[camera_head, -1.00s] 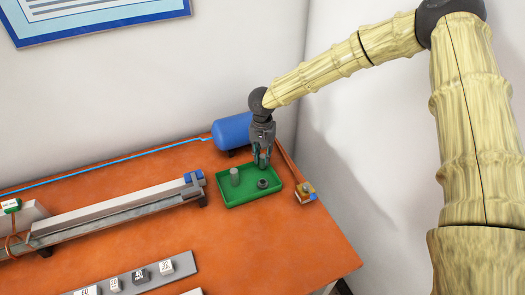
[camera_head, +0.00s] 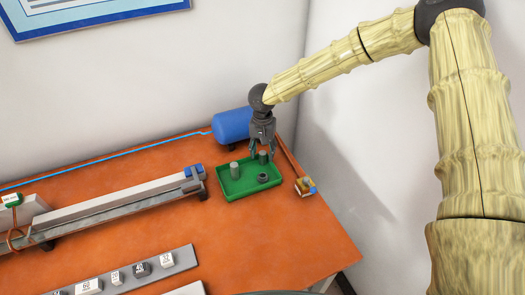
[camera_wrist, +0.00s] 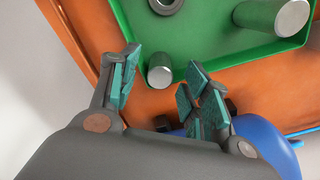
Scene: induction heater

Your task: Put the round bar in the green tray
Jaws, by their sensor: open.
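The green tray (camera_head: 240,195) sits at the back right of the orange table; its rim fills the top of the wrist view (camera_wrist: 135,28). A grey round bar (camera_head: 263,157) stands upright in the tray's back right corner, and its round end shows in the wrist view (camera_wrist: 160,75). My gripper (camera_head: 262,150) is open just above this bar. In the wrist view, my fingers (camera_wrist: 162,62) are spread on both sides of the bar, with gaps. A second grey cylinder (camera_head: 234,170) stands at the tray's left, and a dark ring (camera_head: 263,178) lies near its right front.
A blue tank (camera_head: 231,126) stands behind the tray. A small brass fitting (camera_head: 305,186) is at the tray's right. A long grey rail (camera_head: 120,209) lies to the left, and a strip of labelled pieces (camera_head: 130,274) is in front. The table's right front is clear.

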